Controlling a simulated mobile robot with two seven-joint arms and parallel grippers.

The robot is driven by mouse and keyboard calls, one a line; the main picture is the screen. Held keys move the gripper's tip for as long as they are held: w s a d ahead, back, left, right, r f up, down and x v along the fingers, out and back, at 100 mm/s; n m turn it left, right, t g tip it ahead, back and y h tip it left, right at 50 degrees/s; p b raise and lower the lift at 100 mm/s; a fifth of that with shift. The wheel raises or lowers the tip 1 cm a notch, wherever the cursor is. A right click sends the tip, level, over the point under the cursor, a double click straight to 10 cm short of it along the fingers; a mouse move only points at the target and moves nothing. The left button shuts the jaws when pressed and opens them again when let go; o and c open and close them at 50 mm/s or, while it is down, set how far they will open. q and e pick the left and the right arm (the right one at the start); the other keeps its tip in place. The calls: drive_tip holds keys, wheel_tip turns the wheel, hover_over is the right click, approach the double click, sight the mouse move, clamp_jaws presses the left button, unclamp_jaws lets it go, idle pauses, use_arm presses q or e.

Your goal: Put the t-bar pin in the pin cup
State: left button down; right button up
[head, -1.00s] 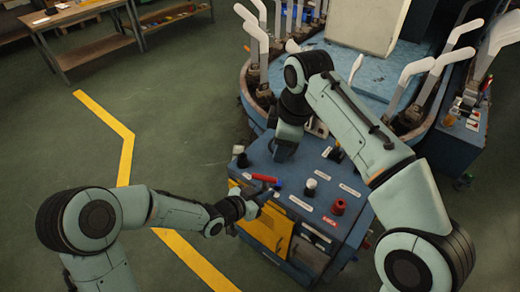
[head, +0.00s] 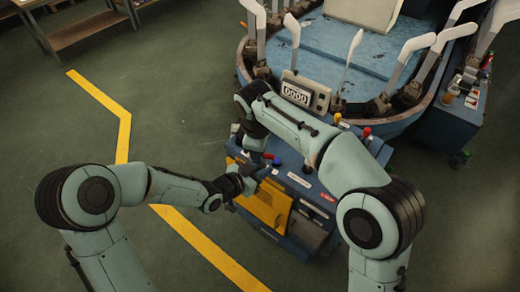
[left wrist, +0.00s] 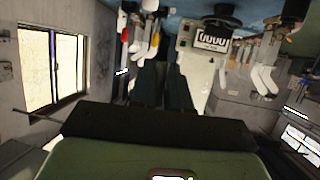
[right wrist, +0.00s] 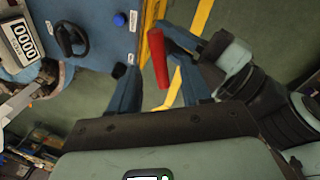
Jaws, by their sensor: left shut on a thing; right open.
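My left gripper (head: 248,171) is at the near left of the blue console. It also shows at the right of the right wrist view (right wrist: 185,38), shut on a red bar that looks like the t-bar pin (right wrist: 158,58). In the right wrist view the bar lies between the two spread fingers of my right gripper (right wrist: 160,88), which is open; contact cannot be told. In the head view my right arm hides much of the console top. I cannot tell which fitting is the pin cup. The pin is not clear in the left wrist view.
The blue console (head: 298,182) has a yellow door (head: 268,205). Behind is a round machine with white leg forms (head: 405,62).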

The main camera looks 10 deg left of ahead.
drive_tip(key=shift+w+f, duration=0.15)
drive_tip(key=shift+f, duration=0.45)
clamp_jaws()
use_arm(q)
drive_tip(key=c, duration=1)
unclamp_jaws()
